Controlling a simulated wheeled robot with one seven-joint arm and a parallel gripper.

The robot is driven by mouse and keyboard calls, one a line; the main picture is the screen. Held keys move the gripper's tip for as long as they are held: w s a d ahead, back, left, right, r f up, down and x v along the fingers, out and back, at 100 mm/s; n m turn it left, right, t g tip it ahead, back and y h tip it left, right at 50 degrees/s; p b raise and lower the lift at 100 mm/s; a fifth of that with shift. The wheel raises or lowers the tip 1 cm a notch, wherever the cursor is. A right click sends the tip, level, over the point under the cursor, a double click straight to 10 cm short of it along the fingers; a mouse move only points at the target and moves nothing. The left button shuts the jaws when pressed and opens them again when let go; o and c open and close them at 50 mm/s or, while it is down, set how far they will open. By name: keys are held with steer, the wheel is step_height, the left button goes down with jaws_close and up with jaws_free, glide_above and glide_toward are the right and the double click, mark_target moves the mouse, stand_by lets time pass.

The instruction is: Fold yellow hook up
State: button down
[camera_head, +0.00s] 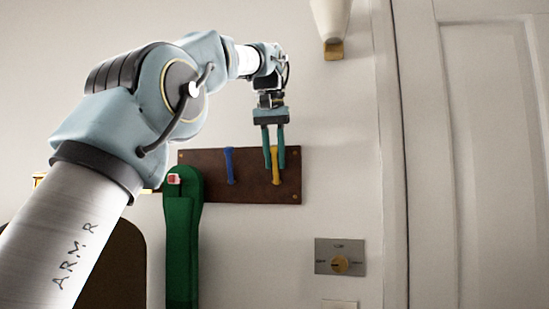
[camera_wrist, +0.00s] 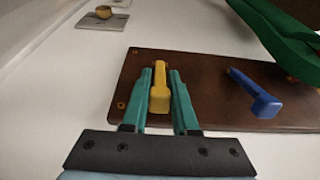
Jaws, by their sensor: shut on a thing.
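The yellow hook (camera_head: 275,163) is on the right part of a dark brown wall board (camera_head: 253,191). In the wrist view the yellow hook (camera_wrist: 159,97) lies between the two teal fingers of my gripper (camera_wrist: 160,73), its blocky end toward my palm. In the head view my gripper (camera_head: 274,168) reaches down from above, with one finger on each side of the hook. It is shut on the hook. The hook runs about upright along the board in the head view. The fingers hide part of its sides.
A blue hook (camera_head: 230,166) is on the board to the left of the yellow one. A green hanging thing (camera_head: 181,245) covers the board's left end. A metal plate with a brass knob (camera_head: 340,263) is on the wall below right. A white panelled door (camera_head: 495,150) stands at right.

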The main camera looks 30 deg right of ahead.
mark_target(273, 146)
steer(key=c, duration=0.7)
jaws_free()
steer(key=shift+v, duration=1.9)
steer(key=shift+r, duration=0.45)
steer(key=s+a+b, duration=0.3)
steer(key=s+a, duration=0.1)
steer(key=s+a+b, duration=0.4)
steer(key=s, duration=0.1)
steer(key=shift+a, duration=0.2)
steer(key=shift+r, duration=0.1)
